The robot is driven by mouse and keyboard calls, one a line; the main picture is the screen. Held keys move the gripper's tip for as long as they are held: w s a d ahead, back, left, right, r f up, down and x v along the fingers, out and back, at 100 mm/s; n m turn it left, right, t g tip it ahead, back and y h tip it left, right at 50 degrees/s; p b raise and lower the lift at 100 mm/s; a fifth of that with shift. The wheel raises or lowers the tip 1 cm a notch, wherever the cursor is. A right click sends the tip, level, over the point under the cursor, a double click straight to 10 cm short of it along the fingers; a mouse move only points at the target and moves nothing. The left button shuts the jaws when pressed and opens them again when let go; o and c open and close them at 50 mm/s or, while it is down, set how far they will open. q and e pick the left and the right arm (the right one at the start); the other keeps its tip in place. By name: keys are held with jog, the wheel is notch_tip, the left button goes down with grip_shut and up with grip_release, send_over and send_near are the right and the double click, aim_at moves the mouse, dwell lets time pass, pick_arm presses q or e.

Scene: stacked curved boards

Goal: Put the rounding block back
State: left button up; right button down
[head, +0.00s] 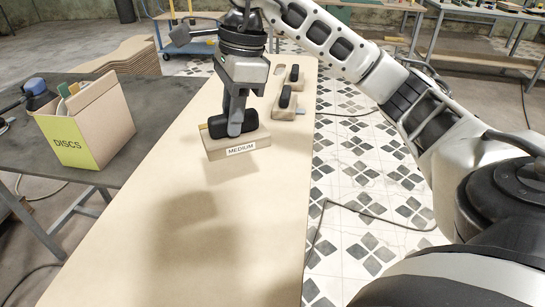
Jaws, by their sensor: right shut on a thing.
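A wooden rounding block (222,151) with a black grip on top and a white label reading "MEDIUM" is over the long pale board. My right gripper (236,128) comes down from above and is shut on the block's black grip. A shadow lies on the board below and in front of the block, and I cannot tell for sure whether the block touches the board. Two similar blocks with black grips stand farther back near the board's right edge, one nearer (285,103) and one farther (294,78). My left gripper is out of view.
The long pale board (190,245) is bare in front. A "DISCS" box (82,135) stands on a dark table (150,112) at the left, with stacked curved boards (125,58) behind. A blue cart (180,40) and workbenches stand farther back. Tiled floor lies right.

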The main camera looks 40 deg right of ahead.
jog(key=m, duration=0.2)
jog(key=d+m+b, duration=0.1)
jog(key=m, duration=0.1)
jog(key=d+r+m+t, duration=0.1)
jog(key=m, duration=0.1)
jog(key=shift+d+h+b, duration=0.1)
jog(key=shift+h+b, duration=0.2)
jog(key=shift+b, duration=0.1)
jog(key=shift+w+d, duration=0.1)
jog(key=shift+d, duration=0.2)
jog(key=w+d+f, duration=0.2)
jog(key=d+f, duration=0.1)
jog(key=d, duration=0.1)
jog(key=w+d+f, duration=0.2)
jog(key=d+f, duration=0.1)
jog(key=w+d+f, duration=0.2)
jog(key=d+f, duration=0.1)
jog(key=d, duration=0.1)
jog(key=shift+d+f, duration=0.1)
jog(key=shift+d, duration=0.2)
jog(key=shift+w+d+f+p, duration=0.15)
jog(key=shift+f+p, duration=0.25)
jog(key=shift+f, duration=1.35)
